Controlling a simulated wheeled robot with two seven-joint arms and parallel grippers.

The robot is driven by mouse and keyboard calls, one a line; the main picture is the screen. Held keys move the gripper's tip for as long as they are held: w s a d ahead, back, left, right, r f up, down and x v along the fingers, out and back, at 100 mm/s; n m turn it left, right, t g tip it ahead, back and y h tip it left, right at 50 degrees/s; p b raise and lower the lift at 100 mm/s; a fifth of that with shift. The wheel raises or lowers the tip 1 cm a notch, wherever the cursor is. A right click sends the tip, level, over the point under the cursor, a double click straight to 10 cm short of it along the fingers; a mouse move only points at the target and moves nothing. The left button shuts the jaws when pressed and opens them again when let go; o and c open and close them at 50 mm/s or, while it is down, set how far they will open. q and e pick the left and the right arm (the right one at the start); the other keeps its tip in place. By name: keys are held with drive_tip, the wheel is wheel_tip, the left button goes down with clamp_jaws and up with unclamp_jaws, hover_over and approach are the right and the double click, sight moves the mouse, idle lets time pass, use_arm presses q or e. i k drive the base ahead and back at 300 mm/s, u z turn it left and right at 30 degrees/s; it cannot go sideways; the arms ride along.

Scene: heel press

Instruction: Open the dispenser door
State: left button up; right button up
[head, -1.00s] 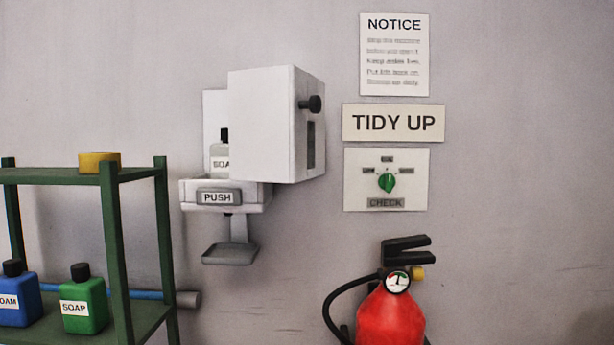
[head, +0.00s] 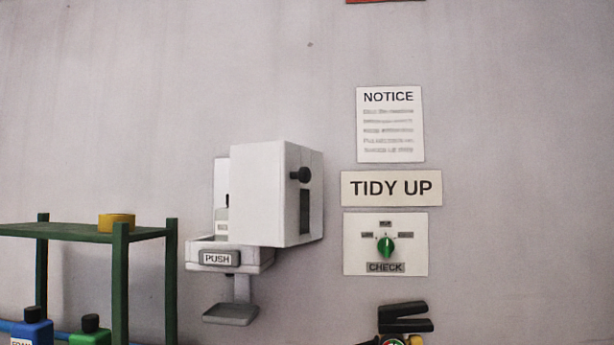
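The white dispenser (head: 243,258) is fixed to the wall, left of the signs. Its boxy white door (head: 271,192) stands swung out to the right, with a dark round knob (head: 301,175) and a dark slot on its right-hand face. Through the gap at the left, part of a pale bottle (head: 222,221) shows inside; the door hides most of it. A grey PUSH plate (head: 217,258) is on the dispenser's front, with a grey drip tray (head: 231,314) below. Neither of my grippers is in view.
A fire extinguisher's black handle (head: 404,317) shows at lower right. The wall right of the signs is bare.

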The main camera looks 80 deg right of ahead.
sight(275, 187)
drive_tip(key=k, duration=0.55)
drive_tip(key=z, duration=1)
